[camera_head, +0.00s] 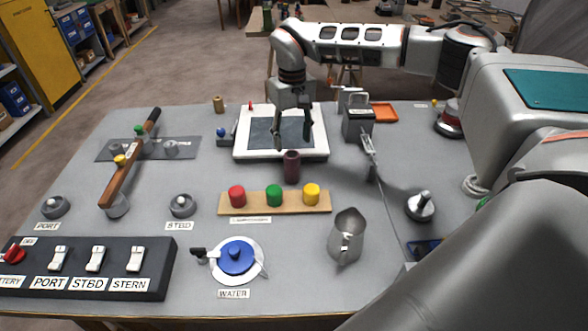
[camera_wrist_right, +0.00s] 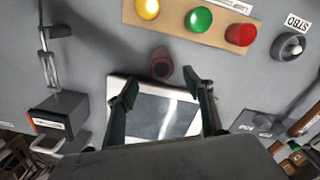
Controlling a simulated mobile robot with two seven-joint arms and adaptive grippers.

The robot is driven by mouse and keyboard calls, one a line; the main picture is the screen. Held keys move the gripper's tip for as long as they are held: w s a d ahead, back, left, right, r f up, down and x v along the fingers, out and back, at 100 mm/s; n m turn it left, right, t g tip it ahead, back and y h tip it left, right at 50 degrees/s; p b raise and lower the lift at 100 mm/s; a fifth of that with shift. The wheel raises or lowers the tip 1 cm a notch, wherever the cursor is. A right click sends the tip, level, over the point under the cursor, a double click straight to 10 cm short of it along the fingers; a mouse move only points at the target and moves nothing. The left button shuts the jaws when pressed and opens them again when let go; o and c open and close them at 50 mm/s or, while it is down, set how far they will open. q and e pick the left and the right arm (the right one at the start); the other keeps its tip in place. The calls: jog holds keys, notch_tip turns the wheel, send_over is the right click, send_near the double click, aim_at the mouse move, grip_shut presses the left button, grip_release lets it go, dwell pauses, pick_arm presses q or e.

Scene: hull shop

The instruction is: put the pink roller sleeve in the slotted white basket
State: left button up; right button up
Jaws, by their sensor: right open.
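The roller sleeve appears as a dark maroon-pink cylinder (camera_head: 291,167), standing upright on the grey table just in front of a white-framed panel. In the right wrist view the sleeve (camera_wrist_right: 161,64) shows end-on, just beyond the fingertips and roughly centred between them. My right gripper (camera_head: 292,140) is open and empty, above the front part of the panel and behind the sleeve; its two spread fingers also show in the wrist view (camera_wrist_right: 160,79). I cannot make out a slotted white basket in either view. My left gripper is not in view.
A wooden strip (camera_head: 225,205) with red, green and yellow buttons lies in front of the sleeve. A metal jug (camera_head: 346,238) and blue-lidded valve (camera_head: 237,256) stand nearer. A grey lever box (camera_head: 357,122) is right of the panel. Clear table lies left of the sleeve.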

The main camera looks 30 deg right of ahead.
aim_at(292, 154)
jog(key=shift+s+a+f+b, duration=0.1)
jog(key=shift+f+b, duration=0.05)
jog(key=shift+f, duration=1.85)
jog(key=shift+s+a+f+b, duration=0.1)
jog(key=shift+f+b, duration=0.05)
jog(key=shift+f, duration=1.8)
jog(key=c, duration=1.3)
jog(key=shift+o, duration=0.2)
jog(key=shift+r, duration=0.2)
